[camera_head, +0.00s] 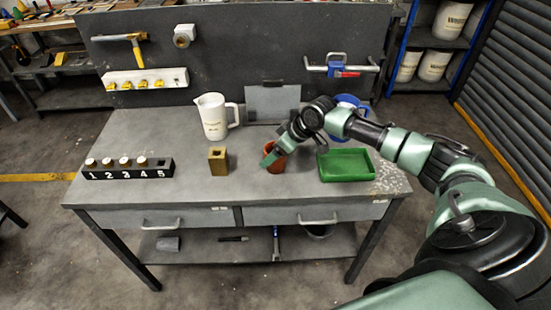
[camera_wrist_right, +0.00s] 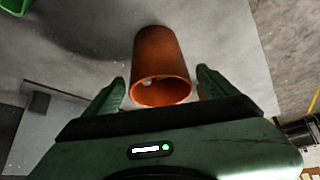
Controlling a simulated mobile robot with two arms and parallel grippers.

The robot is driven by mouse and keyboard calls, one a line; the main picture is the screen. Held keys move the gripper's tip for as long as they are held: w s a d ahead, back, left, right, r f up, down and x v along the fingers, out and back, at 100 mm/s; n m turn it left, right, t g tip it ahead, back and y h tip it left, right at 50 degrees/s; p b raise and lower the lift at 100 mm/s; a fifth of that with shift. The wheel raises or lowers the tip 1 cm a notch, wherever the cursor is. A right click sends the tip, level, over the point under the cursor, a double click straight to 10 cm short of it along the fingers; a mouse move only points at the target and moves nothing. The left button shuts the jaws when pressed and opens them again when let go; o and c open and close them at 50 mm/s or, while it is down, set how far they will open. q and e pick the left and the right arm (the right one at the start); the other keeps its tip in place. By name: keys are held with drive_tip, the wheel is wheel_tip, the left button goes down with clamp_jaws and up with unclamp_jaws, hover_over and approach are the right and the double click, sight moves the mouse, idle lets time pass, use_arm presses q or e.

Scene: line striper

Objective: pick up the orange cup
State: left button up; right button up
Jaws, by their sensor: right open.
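The orange cup (camera_head: 275,163) stands on the grey workbench, right of the middle. It also shows in the right wrist view (camera_wrist_right: 161,58), with its open rim toward the camera. My right gripper (camera_head: 272,158) is at the cup from above in the head view and hides part of it. In the right wrist view the right gripper (camera_wrist_right: 161,88) is open, with one finger on each side of the cup's rim. A gap shows between each finger and the cup. My left gripper is in neither view.
A green tray (camera_head: 345,178) is close right of the cup. A brass block (camera_head: 218,161) and a white pitcher (camera_head: 213,118) are to its left. A blue container (camera_head: 347,103) stands behind my arm. A numbered rack (camera_head: 125,174) sits far left. Bare bench (camera_head: 190,195) lies in front.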

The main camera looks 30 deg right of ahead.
drive_tip(key=c, duration=1.5)
drive_tip(key=shift+o, duration=0.2)
drive_tip(key=shift+r, duration=0.1)
